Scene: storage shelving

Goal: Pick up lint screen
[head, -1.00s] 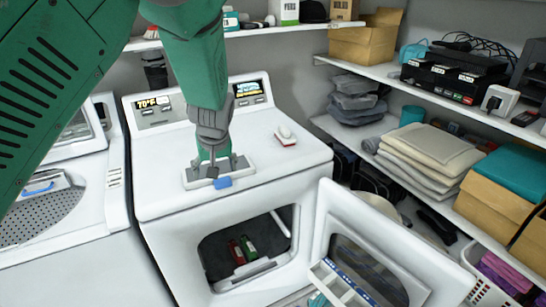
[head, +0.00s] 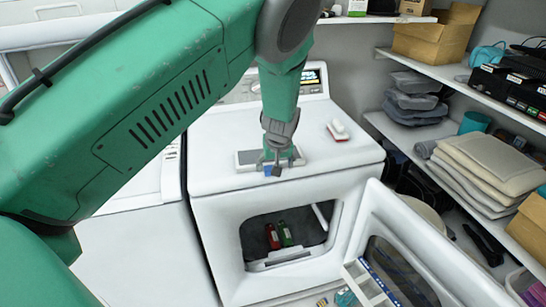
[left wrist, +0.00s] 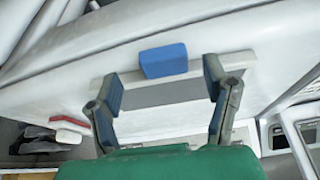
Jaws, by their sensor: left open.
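The lint screen lies flat on top of the white dryer (head: 220,150). It is a pale-framed grey panel (head: 246,158) with a blue tab (head: 267,171) at its front edge. In the left wrist view the screen's grey mesh (left wrist: 165,94) and blue tab (left wrist: 164,61) show between the fingers. My left gripper (head: 277,168) is right above the screen, pointing down. In the left wrist view its two fingers (left wrist: 162,78) are spread wide, with nothing gripped. Whether the fingertips touch the screen cannot be told. My right gripper is out of view.
A red and white brush (head: 337,131) lies on the dryer, right of the screen. The open dryer door (head: 420,255) juts out front right. Red and green bottles (head: 278,236) show inside the drum. Shelves with folded cloths (head: 485,170) stand at the right.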

